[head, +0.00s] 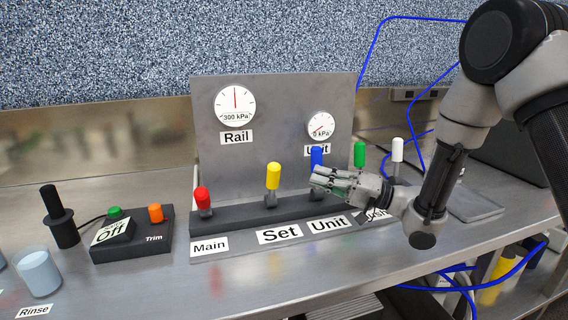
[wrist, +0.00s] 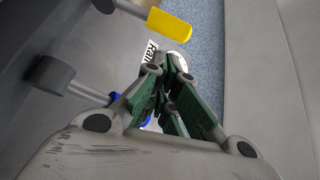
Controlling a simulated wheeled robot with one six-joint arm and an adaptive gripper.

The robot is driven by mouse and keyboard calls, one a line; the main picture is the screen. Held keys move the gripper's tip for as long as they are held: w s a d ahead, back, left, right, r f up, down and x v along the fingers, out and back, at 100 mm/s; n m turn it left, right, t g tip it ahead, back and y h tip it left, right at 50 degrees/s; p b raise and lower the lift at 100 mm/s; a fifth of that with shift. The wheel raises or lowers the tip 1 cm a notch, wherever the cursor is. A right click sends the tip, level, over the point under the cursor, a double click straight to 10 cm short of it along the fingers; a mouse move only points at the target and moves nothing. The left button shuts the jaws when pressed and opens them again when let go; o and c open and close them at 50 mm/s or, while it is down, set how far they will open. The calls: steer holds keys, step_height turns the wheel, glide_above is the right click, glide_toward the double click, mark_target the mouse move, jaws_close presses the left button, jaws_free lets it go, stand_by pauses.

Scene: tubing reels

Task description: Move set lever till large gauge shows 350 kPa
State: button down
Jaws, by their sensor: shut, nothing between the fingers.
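The large gauge (head: 235,104), above the "Rail" label, has its needle pointing about straight up and its text reads 300 kPa. The Set lever (head: 273,176) has a yellow handle and stands roughly upright behind the "Set" label (head: 280,234). Its yellow handle also shows at the top of the wrist view (wrist: 168,25). My gripper (head: 316,179) is shut and empty, to the right of the Set lever and apart from it. It is in front of the blue Unit lever (head: 317,157) and hides its lower part. Whether it touches the blue lever I cannot tell.
The red Main lever (head: 202,198) stands left of Set. Green (head: 360,154) and white (head: 397,150) levers stand to the right. A smaller gauge (head: 320,125) reads 0 kPa. A control box (head: 132,245) with green and orange buttons and a cup (head: 40,274) are at left.

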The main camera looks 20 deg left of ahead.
mark_target(272, 186)
steer(key=a+r+m, duration=0.1)
steer(key=a+r, duration=0.1)
steer(key=a, duration=0.7)
steer(key=shift+w+a, duration=0.35)
steer(key=shift+s+d+f, duration=0.2)
steer(key=shift+s+d, duration=0.15)
steer(key=shift+s, duration=0.25)
steer(key=shift+s+d+f, duration=0.15)
steer(key=shift+s+d, duration=0.15)
steer(key=shift+s, duration=0.3)
